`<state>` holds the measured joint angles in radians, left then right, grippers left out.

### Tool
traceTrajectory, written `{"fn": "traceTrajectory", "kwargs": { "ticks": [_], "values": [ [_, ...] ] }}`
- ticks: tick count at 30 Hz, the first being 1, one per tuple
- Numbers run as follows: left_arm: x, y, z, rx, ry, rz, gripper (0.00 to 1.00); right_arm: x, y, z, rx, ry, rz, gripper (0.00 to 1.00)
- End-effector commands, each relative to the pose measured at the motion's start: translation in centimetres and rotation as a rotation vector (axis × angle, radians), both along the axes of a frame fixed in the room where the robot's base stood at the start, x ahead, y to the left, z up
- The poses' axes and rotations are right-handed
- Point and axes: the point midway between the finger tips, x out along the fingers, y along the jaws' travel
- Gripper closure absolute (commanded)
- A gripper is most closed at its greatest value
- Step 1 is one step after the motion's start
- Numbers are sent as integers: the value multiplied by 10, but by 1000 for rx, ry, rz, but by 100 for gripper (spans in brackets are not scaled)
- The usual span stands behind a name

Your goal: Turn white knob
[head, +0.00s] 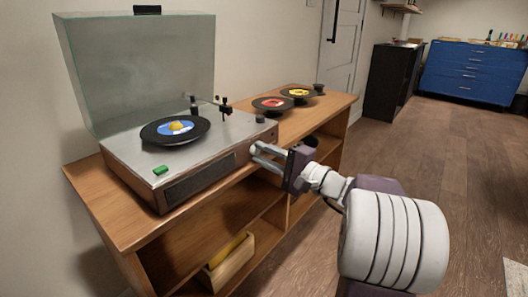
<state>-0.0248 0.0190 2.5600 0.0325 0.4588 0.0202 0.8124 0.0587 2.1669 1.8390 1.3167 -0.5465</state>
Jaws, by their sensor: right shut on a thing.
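A record player (212,146) stands on a wooden cabinet, with its clear lid raised. My right gripper (257,154) reaches in from the right to the right end of the player's front face. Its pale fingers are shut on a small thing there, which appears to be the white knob. The fingers hide most of the knob, and its turn angle cannot be made out. My left gripper is out of view.
A black record with a blue label (164,131) lies on the platter, and a green button (160,170) is at the player's front left. Two small records (272,104) lie on the cabinet top (320,111) to the right. Open shelves are below; the floor to the right is clear.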

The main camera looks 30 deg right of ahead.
Motion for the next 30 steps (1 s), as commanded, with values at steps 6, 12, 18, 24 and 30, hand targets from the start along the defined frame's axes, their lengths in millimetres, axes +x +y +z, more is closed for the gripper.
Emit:
{"fn": "traceTrajectory", "kwargs": {
  "ticks": [6,12,18,24,30],
  "values": [
    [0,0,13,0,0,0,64,0,1,2,181,79,1,100],
    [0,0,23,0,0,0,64,0,1,2,324,138,1,100],
    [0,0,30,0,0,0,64,0,1,1,431,182,2,100],
    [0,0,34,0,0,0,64,-1,1,0,495,208,1,100],
    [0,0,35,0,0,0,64,0,1,0,521,218,1,100]
  ]
}}
